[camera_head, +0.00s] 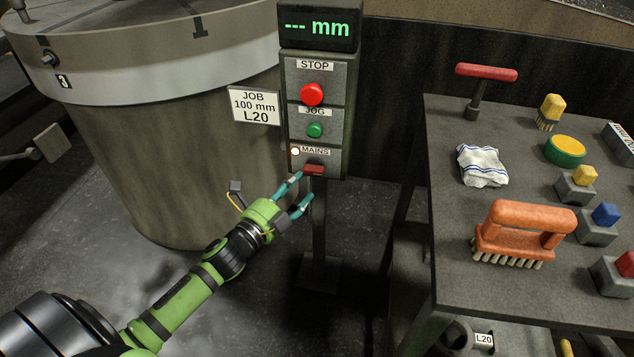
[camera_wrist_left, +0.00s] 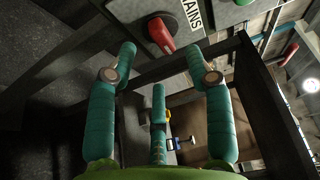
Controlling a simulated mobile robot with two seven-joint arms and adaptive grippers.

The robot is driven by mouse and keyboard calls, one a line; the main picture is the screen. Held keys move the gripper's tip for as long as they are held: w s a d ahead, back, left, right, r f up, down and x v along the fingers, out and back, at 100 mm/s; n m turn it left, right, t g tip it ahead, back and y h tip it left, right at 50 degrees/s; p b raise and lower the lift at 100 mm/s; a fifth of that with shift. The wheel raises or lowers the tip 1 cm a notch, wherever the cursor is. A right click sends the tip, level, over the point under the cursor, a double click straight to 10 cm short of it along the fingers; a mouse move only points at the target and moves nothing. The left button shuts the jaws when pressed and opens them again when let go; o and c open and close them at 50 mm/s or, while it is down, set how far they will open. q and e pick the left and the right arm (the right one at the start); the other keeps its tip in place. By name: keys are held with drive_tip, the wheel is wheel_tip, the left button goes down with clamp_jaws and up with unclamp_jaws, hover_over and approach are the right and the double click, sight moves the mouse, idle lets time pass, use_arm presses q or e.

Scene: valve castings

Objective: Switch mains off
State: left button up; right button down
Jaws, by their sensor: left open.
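The control post (camera_head: 321,100) stands left of the table, with STOP, JOG and MAINS sections from top to bottom. The mains switch (camera_head: 314,169) is a red handle at the bottom of the post, under the MAINS label, with a white round lamp beside the label. In the left wrist view the red handle (camera_wrist_left: 161,35) shows above and between the fingers, on a round dark base. My left gripper (camera_head: 301,194) is open just below and in front of the handle, with its fingers apart and nothing between them. My right gripper is not in view.
A red STOP button (camera_head: 312,94) and a green JOG button (camera_head: 315,130) sit above the mains switch. A large round machine (camera_head: 170,150) stands close on the left. The table (camera_head: 455,215) on the right carries brushes, a cloth and coloured blocks.

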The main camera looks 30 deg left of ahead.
sight(314, 169)
use_arm(q)
drive_tip(key=shift+w+d+b, duration=0.15)
drive_tip(key=shift+w, duration=1.15)
drive_tip(key=shift+w+d+b, duration=0.15)
drive_tip(key=shift+w, duration=1.1)
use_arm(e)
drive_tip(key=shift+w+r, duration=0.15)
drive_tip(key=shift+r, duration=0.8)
use_arm(q)
clamp_jaws()
